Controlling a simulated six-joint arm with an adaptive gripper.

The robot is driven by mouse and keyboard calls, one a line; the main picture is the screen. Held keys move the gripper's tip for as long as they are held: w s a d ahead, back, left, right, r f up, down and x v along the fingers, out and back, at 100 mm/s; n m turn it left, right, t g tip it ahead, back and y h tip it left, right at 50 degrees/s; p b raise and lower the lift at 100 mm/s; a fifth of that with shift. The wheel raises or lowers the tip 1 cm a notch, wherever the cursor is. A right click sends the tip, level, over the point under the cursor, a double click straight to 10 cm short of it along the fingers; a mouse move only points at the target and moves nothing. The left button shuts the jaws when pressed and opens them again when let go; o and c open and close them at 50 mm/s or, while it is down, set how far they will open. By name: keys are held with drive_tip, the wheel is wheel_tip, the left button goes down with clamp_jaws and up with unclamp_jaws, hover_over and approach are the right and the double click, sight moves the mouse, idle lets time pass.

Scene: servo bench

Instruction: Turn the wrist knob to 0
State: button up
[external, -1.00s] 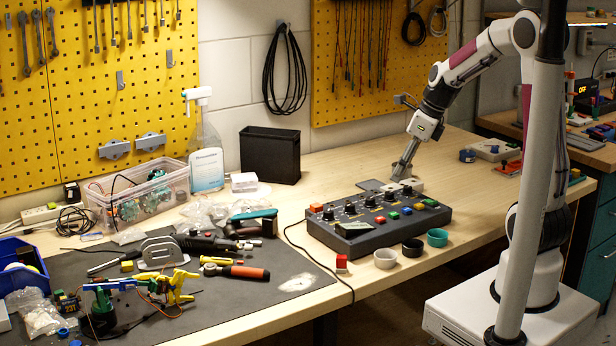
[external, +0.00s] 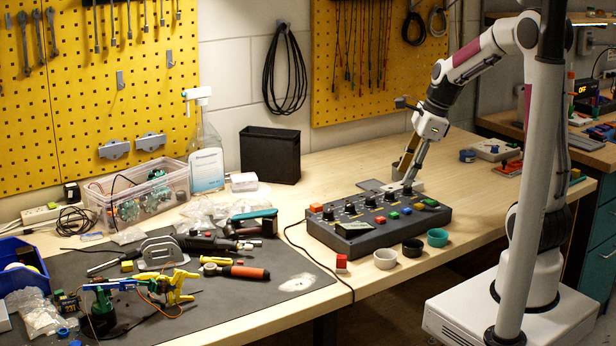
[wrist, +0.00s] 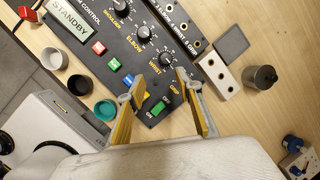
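The dark control box (external: 350,240) lies on the bench with a row of black knobs along its top. In the wrist view, the wrist knob (wrist: 166,60) stands beside its yellow WRIST label, between the elbow knob (wrist: 143,33) and the GRIP label. Its exact pointer reading is too small to tell. My gripper (wrist: 160,80) is open and empty, its two yellow-sided fingers apart above the lower end of the box. The right finger hides the grip knob area. In the external view my gripper (external: 408,176) points down over the box's far right end.
The box's display (wrist: 72,18) reads STANDBY. A lit green switch (wrist: 157,109) and coloured buttons lie close to the fingers. A white block (wrist: 220,73) and a grey cylinder (wrist: 261,78) stand on the right. Several small cups, including a teal one (external: 437,237), stand in front of the box.

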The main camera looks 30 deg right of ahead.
drive_tip(key=shift+s+d+f+n, duration=0.15)
drive_tip(key=shift+s+n, duration=0.4)
drive_tip(key=shift+n, duration=0.45)
drive_tip(key=shift+s+a+f+n, duration=0.1)
drive_tip(key=shift+s+n, duration=0.45)
drive_tip(key=shift+n, duration=0.45)
drive_tip(key=shift+s+d+r+n+g, duration=0.1)
drive_tip(key=shift+s+n+g, duration=0.2)
drive_tip(key=shift+s+n, duration=0.85)
drive_tip(key=s+r+n+t+h, duration=0.1)
drive_tip(key=s+r+n, duration=0.2)
drive_tip(key=s+n, duration=0.4)
drive_tip(key=s+a+r+n+t+h, duration=0.1)
drive_tip(key=s+r+n, duration=0.3)
drive_tip(key=s+n, duration=0.4)
drive_tip(key=shift+n+t, duration=0.5)
drive_tip(key=shift+n, duration=0.75)
drive_tip(key=shift+s+r, duration=0.1)
